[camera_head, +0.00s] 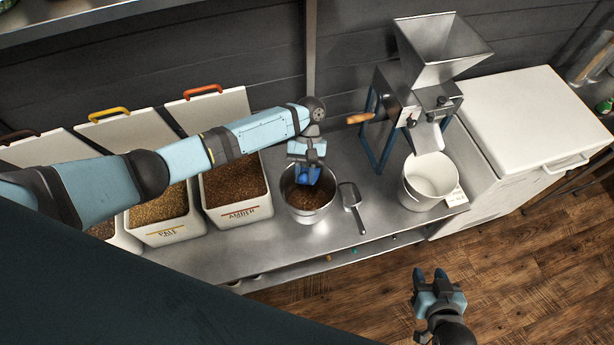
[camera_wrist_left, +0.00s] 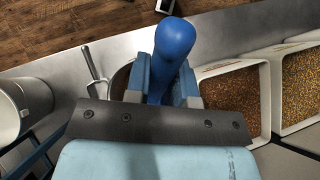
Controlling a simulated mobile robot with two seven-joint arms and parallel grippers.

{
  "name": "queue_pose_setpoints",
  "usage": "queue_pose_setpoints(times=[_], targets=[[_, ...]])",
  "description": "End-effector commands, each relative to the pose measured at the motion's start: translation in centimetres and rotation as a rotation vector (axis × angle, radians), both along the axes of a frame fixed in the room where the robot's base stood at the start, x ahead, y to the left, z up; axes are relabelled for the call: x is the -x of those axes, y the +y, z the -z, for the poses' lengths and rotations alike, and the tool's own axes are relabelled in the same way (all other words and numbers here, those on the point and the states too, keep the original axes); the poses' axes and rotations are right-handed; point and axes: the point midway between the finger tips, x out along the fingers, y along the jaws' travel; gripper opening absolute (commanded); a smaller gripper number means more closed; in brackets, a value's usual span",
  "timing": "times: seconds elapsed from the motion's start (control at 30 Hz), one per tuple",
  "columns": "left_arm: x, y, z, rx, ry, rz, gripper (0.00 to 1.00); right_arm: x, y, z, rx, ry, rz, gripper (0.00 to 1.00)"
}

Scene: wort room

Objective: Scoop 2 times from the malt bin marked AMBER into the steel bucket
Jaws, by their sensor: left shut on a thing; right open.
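The AMBER bin (camera_head: 239,214) stands open on the steel bench and holds brown malt; it also shows in the left wrist view (camera_wrist_left: 262,112). The steel bucket (camera_head: 309,216) stands right of it, with brown grain inside. My left gripper (camera_head: 307,165) is over the bucket, shut on a blue scoop (camera_head: 307,176). In the left wrist view the scoop's blue handle (camera_wrist_left: 174,52) is between the fingers; its bowl is hidden, so its load cannot be told. My right gripper (camera_head: 433,278) is open and empty above the floor, away from the bench.
The PALE bin (camera_head: 172,231) and another bin stand left of AMBER. A metal scoop (camera_head: 352,200) lies right of the bucket. A mill with a hopper (camera_head: 440,52) stands above a white bucket (camera_head: 428,190). A white chest (camera_head: 530,115) is at the right.

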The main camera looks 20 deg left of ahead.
Motion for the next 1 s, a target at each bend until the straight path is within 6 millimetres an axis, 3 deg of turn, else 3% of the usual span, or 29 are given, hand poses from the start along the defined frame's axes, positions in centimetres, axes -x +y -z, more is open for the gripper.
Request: queue_pose_setpoints(times=[0.5, 0.87, 1.0], targets=[[1.6, -0.3, -2.4, -0.127, -0.698, 0.004, 0.0, 0.2, 0.0, 0.3, 0.001, 0.004, 0.0, 0.43], [1.5, -0.3, -2.6, -0.14, -0.759, 0.002, 0.0, 0.1, 0.0, 0.3, 0.001, 0.002, 0.0, 0.43], [0.8, 0.6, -4.2, -0.136, -0.766, 0.009, 0.0, -0.1, 0.0, 0.2, 0.001, 0.0, 0.001, 0.43]])
